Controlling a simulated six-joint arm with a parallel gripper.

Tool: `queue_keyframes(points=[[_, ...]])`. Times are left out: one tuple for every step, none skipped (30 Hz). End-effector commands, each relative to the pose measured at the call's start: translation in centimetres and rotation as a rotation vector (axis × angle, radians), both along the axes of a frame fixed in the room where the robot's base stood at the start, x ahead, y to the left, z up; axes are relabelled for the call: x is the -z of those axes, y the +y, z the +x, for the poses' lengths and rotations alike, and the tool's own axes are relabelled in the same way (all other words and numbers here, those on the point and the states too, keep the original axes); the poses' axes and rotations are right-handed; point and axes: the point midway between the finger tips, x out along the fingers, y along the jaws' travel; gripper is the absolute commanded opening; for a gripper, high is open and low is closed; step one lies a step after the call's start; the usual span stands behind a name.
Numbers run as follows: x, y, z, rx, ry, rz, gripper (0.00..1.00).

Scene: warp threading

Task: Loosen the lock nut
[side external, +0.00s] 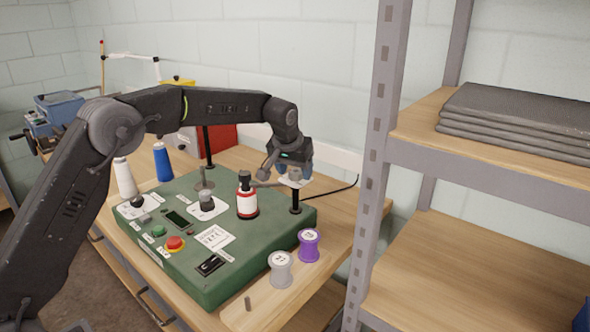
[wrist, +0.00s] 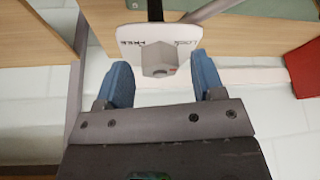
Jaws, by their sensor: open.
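The lock nut (wrist: 158,71) is a small grey block on a white plate (wrist: 165,45) marked LOCK and FREE, with the lettering upside down in the wrist view. A small reddish spot shows on the nut's right side. In the wrist view my gripper (wrist: 160,68) is open, with its blue fingers to the left and right of the nut; I see no contact. In the side view my gripper (side external: 299,174) is at the white plate (side external: 293,182), above the black post (side external: 295,200) at the right of the green machine (side external: 265,235). The nut is not clear there.
A purple spool (side external: 309,245) and a grey spool (side external: 281,269) stand in front. White (side external: 126,180) and blue (side external: 162,163) cones stand at the left. A metal shelf upright (side external: 380,130) rises at right.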

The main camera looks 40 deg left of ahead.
Motion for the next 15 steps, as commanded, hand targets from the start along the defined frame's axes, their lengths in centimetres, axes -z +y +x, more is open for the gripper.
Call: queue_keyframes(points=[[0.21, 0.04, 0.08, 0.000, 0.000, 0.000, 0.62], [0.27, 0.05, 0.11, 0.000, 0.000, 0.000, 0.62], [0.32, 0.06, 0.13, 0.000, 0.000, 0.000, 0.62], [0.33, 0.06, 0.15, 0.000, -0.001, 0.000, 0.62], [0.33, 0.06, 0.15, 0.000, -0.001, 0.000, 0.62], [0.33, 0.06, 0.15, 0.000, -0.001, 0.000, 0.62], [0.33, 0.05, 0.15, 0.000, -0.001, 0.000, 0.62], [0.32, 0.05, 0.14, 0.000, -0.001, 0.000, 0.62], [0.32, 0.05, 0.14, 0.000, -0.001, 0.000, 0.62], [0.32, 0.05, 0.14, 0.000, -0.001, 0.000, 0.61], [0.31, 0.05, 0.14, 0.000, -0.001, 0.000, 0.58], [0.30, 0.05, 0.14, 0.000, -0.001, 0.000, 0.54], [0.30, 0.05, 0.14, 0.000, -0.001, 0.000, 0.52], [0.30, 0.05, 0.14, 0.000, -0.001, 0.000, 0.49], [0.29, 0.05, 0.13, 0.000, -0.001, 0.000, 0.45]])
